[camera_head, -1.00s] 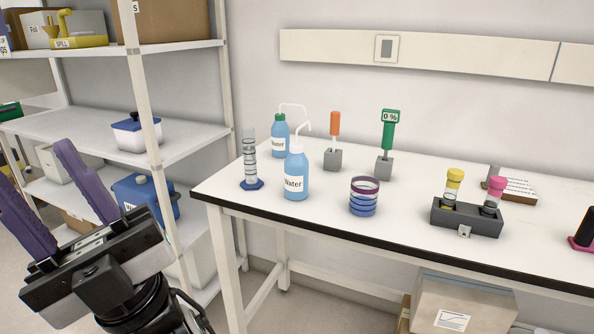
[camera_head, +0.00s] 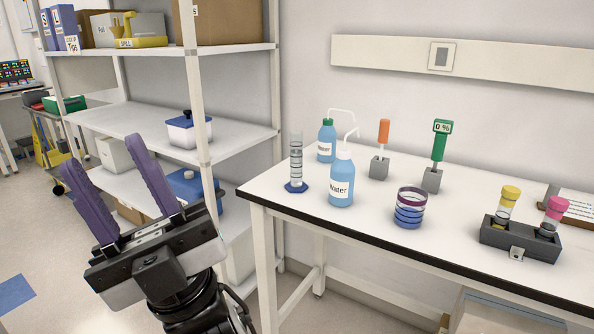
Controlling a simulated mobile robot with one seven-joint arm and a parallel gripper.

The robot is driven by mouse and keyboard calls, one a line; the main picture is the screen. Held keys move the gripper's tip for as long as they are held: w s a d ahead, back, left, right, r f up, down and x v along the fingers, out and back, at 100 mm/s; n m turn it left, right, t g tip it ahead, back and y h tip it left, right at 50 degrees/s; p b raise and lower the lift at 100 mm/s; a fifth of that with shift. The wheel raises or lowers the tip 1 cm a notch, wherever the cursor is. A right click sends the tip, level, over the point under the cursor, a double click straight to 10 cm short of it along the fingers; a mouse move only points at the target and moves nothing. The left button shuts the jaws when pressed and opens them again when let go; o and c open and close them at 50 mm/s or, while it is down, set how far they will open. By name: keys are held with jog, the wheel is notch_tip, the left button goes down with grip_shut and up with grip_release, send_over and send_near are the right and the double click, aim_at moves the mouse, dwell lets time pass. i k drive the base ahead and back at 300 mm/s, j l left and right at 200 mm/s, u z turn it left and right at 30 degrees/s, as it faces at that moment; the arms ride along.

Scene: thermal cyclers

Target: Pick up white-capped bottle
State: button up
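The white-capped bottle (camera_head: 341,181) is a blue wash bottle labelled "Water" with a bent white spout. It stands upright on the white bench (camera_head: 345,228), near its left front edge. A similar bottle with a green cap (camera_head: 326,141) stands behind it, a little to the left. My gripper (camera_head: 101,162) has two purple fingers spread well apart with nothing between them. It is left of the bench, in front of the shelves, apart from both bottles.
A graduated cylinder (camera_head: 296,163) stands just left of the white-capped bottle. Right of it are a striped ring stack (camera_head: 410,208), an orange-handled tool (camera_head: 384,133), a green tool reading "0 %" (camera_head: 440,142) and a tube rack (camera_head: 520,238). A shelf unit (camera_head: 203,108) stands at left.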

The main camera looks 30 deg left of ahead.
aim_at(343, 171)
jog(key=u, duration=0.6)
jog(key=i+u, duration=0.1)
jog(key=u, duration=0.25)
jog(key=i+u, duration=0.1)
jog(key=u, duration=0.25)
jog(key=i+u, duration=0.1)
jog(key=u, duration=0.25)
jog(key=i+l, duration=0.25)
